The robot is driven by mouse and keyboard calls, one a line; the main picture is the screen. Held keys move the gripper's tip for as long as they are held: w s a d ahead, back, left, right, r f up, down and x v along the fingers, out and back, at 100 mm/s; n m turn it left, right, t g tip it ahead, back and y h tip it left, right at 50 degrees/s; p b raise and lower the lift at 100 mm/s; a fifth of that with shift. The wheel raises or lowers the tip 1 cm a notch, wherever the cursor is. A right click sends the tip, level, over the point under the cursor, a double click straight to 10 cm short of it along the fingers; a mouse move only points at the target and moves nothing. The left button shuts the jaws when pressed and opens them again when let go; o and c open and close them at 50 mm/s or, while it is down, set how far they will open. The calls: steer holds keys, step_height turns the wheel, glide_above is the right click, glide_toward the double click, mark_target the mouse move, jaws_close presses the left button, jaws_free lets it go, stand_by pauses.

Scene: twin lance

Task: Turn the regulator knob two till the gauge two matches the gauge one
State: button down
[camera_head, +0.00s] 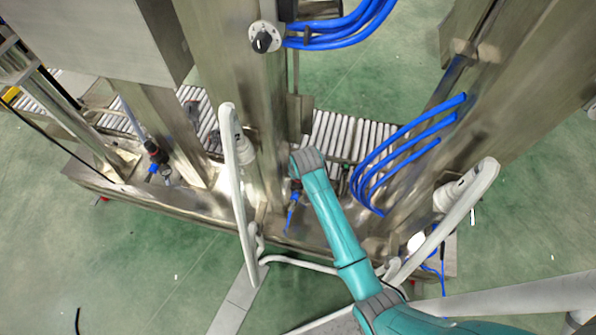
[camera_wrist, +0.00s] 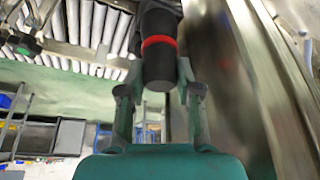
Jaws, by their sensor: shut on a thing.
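My gripper (camera_wrist: 158,78) is shut on a black cylindrical regulator knob (camera_wrist: 159,62) with a red ring, in the wrist view. One finger is on each side of the knob. In the head view my teal arm reaches to the middle of the steel frame and hides most of this spot. A dark fitting with a blue hose (camera_head: 292,212) shows beside the arm's end there. A similar black regulator (camera_head: 156,150) with a red band and blue part sits on the frame at the left. I cannot make out either gauge face or its needle. No label shows which knob is two.
A roller conveyor (camera_head: 340,136) runs behind the steel posts. Pale curved bars (camera_head: 236,180) and (camera_head: 455,215) stand on either side of my arm. Blue hoses (camera_head: 400,150) loop at the right, and a round selector dial (camera_head: 264,39) sits above.

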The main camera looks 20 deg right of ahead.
steer(key=m+h, duration=0.1)
steer(key=m, duration=0.4)
steer(key=shift+g+h, duration=0.3)
steer(key=shift+h, duration=0.1)
stand_by(0.3)
steer(key=c, duration=0.8)
jaws_free()
steer(key=shift+o, duration=0.2)
